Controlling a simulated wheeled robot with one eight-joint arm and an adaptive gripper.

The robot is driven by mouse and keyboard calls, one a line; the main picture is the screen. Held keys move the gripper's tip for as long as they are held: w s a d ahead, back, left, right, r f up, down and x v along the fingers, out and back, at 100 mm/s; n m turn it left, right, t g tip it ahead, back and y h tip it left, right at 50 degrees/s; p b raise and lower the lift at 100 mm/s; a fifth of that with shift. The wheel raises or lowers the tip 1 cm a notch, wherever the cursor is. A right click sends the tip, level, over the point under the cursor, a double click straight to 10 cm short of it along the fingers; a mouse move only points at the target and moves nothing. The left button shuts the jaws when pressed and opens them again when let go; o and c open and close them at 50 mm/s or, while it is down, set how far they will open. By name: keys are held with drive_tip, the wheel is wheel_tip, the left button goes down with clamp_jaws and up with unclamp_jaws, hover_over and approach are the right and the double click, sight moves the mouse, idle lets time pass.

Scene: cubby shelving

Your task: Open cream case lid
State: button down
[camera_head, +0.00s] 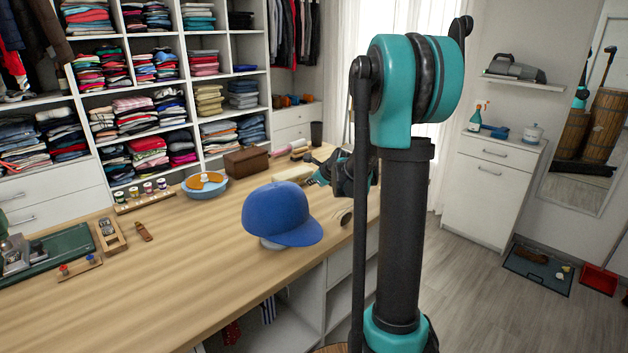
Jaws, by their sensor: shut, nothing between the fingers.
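A small cream case (294,173) lies toward the back of the wooden counter, behind the blue cap. It is small in the head view, and I cannot make out its lid clearly; it looks closed. My gripper (315,182) is low over the counter, just right of the case, with its fingers toward it. It is shut and holds nothing. I cannot tell whether it touches the case. My arm's upright links hide part of the counter to the right of the gripper.
A blue cap (283,214) stands in front of the case. A brown box (246,161) and a blue bowl with a brown top (205,185) are to the left. A cream roll (290,147) lies behind. The counter's front left (170,290) is clear.

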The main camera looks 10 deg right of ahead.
sight(294, 176)
drive_tip(key=shift+x, duration=2.7)
drive_tip(key=shift+r, duration=0.1)
drive_tip(key=shift+r, duration=0.25)
